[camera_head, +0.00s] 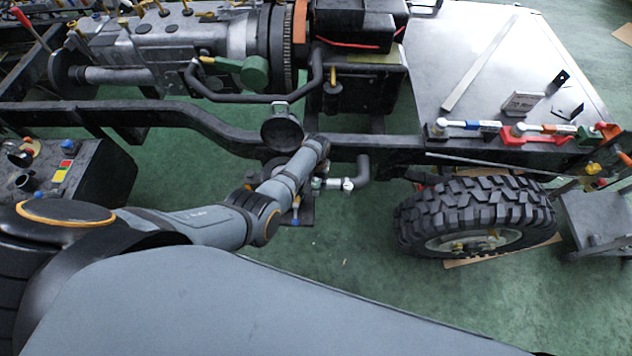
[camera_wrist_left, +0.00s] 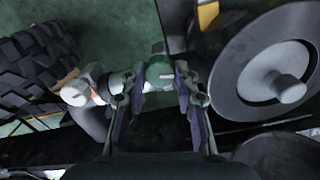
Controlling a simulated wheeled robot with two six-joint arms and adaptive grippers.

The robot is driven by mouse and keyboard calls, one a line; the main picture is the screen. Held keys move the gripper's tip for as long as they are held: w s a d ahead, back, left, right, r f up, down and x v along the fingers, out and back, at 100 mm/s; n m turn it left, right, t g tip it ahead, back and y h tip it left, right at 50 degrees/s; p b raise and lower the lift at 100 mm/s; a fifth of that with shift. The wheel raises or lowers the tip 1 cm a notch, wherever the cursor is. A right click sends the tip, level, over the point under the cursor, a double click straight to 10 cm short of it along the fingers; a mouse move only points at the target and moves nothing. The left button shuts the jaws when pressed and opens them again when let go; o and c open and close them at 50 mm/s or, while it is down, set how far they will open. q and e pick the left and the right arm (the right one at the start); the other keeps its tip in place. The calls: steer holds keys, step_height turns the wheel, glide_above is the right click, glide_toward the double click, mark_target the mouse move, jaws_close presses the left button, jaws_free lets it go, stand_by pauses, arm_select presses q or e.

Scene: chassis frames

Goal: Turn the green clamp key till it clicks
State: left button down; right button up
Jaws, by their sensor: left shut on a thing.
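The green clamp key (camera_wrist_left: 158,75) shows in the left wrist view as a round green head with a pale line across it. My left gripper (camera_wrist_left: 160,88) has its two fingers on either side of this head and is shut on it. Beside it is a pipe joint with a white fitting (camera_wrist_left: 76,92). In the head view my left arm reaches to the chassis rail, and its wrist hides most of the gripper. A bit of green shows by the pipe there, next to the white fitting (camera_head: 347,184). My right gripper is not in view.
A dark chassis rail (camera_head: 390,150) runs just behind the wrist, with a bent dark pipe (camera_head: 363,168) below it. A metal table (camera_head: 450,45) with tools stands at the back right. Green floor is free in front.

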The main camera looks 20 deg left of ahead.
mark_target(316, 184)
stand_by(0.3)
arm_select(q)
steer(key=c, duration=1)
jaws_free()
steer(key=shift+r, duration=0.1)
step_height(316, 184, up, 12)
steer(key=shift+f, duration=0.1)
